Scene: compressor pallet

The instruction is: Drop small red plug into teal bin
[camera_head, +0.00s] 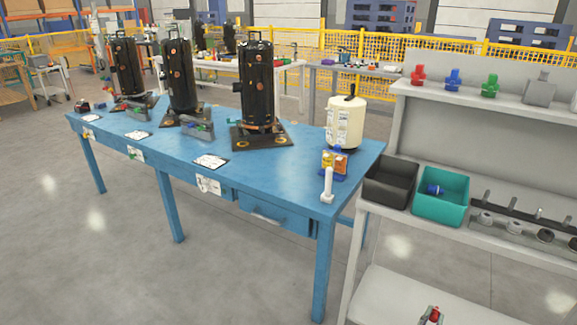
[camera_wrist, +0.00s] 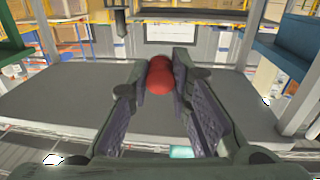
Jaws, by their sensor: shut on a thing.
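The small red plug (camera_wrist: 159,75) is held between the fingertips of my gripper (camera_wrist: 158,82) in the wrist view. In the head view, the plug's red end (camera_head: 434,313) and my gripper's tips (camera_head: 432,318) just show at the bottom edge, in front of the shelf unit and lower in the picture than the bins. The teal bin (camera_head: 441,208) sits on the middle shelf, right of a black bin. A blue plug (camera_head: 433,189) lies inside it. My gripper is apart from the bin.
The black bin (camera_head: 390,184) adjoins the teal bin on the left. Gauges or fittings on a rack (camera_head: 515,226) stand to its right. Red, blue and green fittings (camera_head: 453,80) line the upper shelf (camera_head: 500,100). A blue table (camera_head: 290,172) with black compressors stands left.

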